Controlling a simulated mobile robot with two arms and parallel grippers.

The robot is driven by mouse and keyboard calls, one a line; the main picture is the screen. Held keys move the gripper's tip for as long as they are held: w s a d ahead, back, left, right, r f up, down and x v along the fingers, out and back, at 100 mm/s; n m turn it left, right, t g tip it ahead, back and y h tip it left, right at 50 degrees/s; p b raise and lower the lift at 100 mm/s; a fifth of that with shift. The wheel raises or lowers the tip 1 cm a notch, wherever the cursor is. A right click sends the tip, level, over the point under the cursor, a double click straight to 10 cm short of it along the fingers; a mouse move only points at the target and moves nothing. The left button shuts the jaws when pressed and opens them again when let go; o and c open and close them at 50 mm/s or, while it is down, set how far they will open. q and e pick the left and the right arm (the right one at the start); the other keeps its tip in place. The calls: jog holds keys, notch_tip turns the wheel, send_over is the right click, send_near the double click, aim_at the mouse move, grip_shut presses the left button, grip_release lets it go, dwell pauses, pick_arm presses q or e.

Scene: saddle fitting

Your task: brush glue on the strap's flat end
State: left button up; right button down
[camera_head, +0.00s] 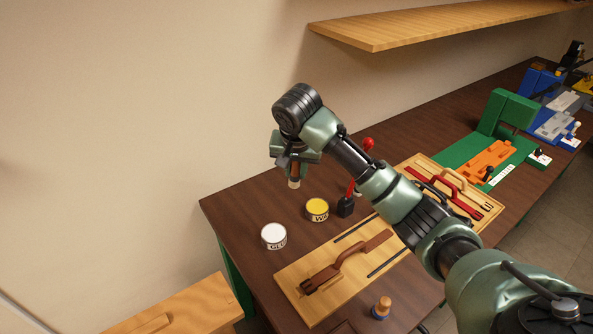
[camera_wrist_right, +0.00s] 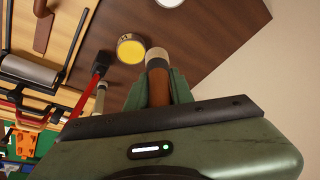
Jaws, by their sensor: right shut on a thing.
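My right gripper (camera_head: 295,167) is shut on a brush with a brown handle and a pale end (camera_head: 294,183). It holds the brush above the table, pale end down, apart from the pots. In the right wrist view the brush (camera_wrist_right: 159,86) sits between the fingers. A white glue pot (camera_head: 274,237) stands on the table below and left of the gripper; only its edge shows in the wrist view (camera_wrist_right: 170,2). The brown strap (camera_head: 335,272) lies on a light wooden board (camera_head: 298,296), its broad flat end (camera_head: 379,241) toward the right. My left gripper is not in view.
A yellow pot (camera_head: 317,208) stands right of the glue pot, beside a black block tool with a red handle (camera_head: 346,206). Dark rods flank the strap. A shelf (camera_head: 420,28) hangs above.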

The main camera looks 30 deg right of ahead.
jog(key=a+f+y+p, duration=0.1)
jog(key=f+p, duration=0.1)
jog(key=f, duration=0.2)
jog(key=a+f+m+t+y+p, duration=0.1)
jog(key=a+f+y+p, duration=0.1)
jog(key=f+p, duration=0.1)
jog(key=s+a+f+t+y+p, duration=0.1)
jog(key=a+f+y+p, duration=0.1)
jog(key=f, duration=0.4)
jog(key=shift+a+m, duration=0.1)
jog(key=shift+m, duration=0.2)
jog(key=shift+f+b, duration=0.35)
jog(key=shift+f, duration=0.7)
dwell(0.8)
jog(key=shift+s+f, duration=0.15)
jog(key=shift+s, duration=0.05)
dwell(1.6)
